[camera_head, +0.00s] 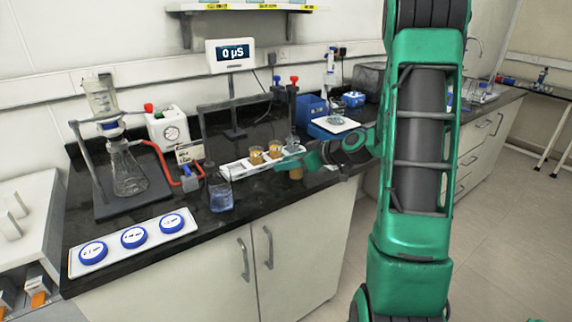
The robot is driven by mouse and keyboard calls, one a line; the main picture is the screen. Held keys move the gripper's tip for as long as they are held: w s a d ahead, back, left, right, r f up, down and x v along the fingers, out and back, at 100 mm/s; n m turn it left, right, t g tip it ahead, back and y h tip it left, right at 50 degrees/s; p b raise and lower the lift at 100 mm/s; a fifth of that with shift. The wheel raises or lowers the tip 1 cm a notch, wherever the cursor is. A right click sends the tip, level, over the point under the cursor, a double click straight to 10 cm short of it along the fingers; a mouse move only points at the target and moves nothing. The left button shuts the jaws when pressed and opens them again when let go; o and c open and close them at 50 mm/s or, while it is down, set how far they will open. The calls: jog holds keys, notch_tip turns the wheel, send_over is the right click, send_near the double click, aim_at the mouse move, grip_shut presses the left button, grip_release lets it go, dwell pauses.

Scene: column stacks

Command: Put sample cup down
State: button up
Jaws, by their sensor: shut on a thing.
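My gripper (300,162) reaches in from the right over the front edge of the black bench. It is shut on a sample cup (296,174) with amber contents, which shows just below the fingers; they hide its upper part. Behind it is a white tray (240,173) with round places in a row. Two amber sample cups (256,156) stand in the tray, and a clear cup (293,143) stands at its right end. I cannot tell whether the held cup touches the tray or the bench.
A glass beaker (221,196) stands left of the tray near the bench edge. A white strip with blue-topped discs (134,237) lies at the front left. A filter flask (128,175) with a red hose stands behind. A meter display (231,54) stands at the back.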

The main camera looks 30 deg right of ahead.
jog(key=o, duration=1.1)
jog(key=shift+c, duration=0.2)
